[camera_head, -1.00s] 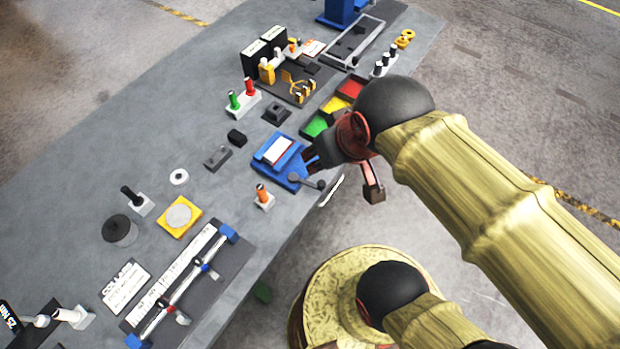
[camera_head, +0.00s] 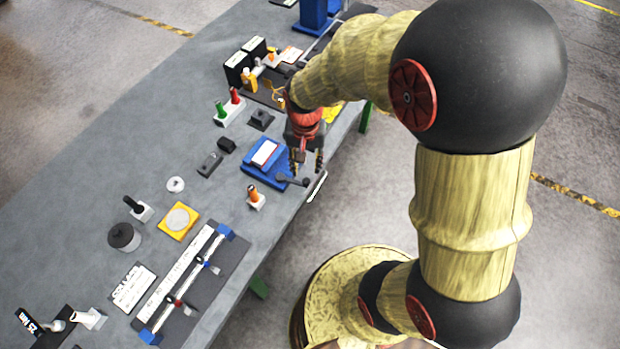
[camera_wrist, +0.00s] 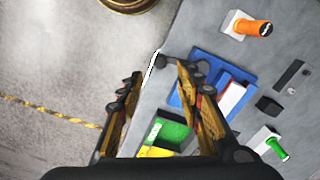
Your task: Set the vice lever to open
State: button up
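The blue vice (camera_head: 254,168) with a white-topped plate sits near the table's front edge. In the wrist view the vice (camera_wrist: 205,58) is partly hidden by a finger. Its dark lever (camera_head: 291,180) sticks out toward the table edge; its round knob (camera_wrist: 163,60) shows in the wrist view between and just beyond the fingertips. My gripper (camera_head: 306,168) points down above the lever end of the vice. I cannot tell whether a finger touches the lever.
An orange-handled tool (camera_head: 255,198) stands in a white block close to the vice. Green (camera_wrist: 172,132) and yellow (camera_wrist: 155,152) bins lie on the vice's other side. Red and green handles (camera_head: 229,105) stand behind. The floor beyond the table edge is clear.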

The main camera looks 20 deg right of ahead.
aim_at(306, 180)
notch_tip(306, 180, down, 8)
jog(key=shift+r+b, duration=0.15)
jog(key=shift+b, duration=0.35)
jog(key=c, duration=0.4)
grip_shut()
dwell(0.4)
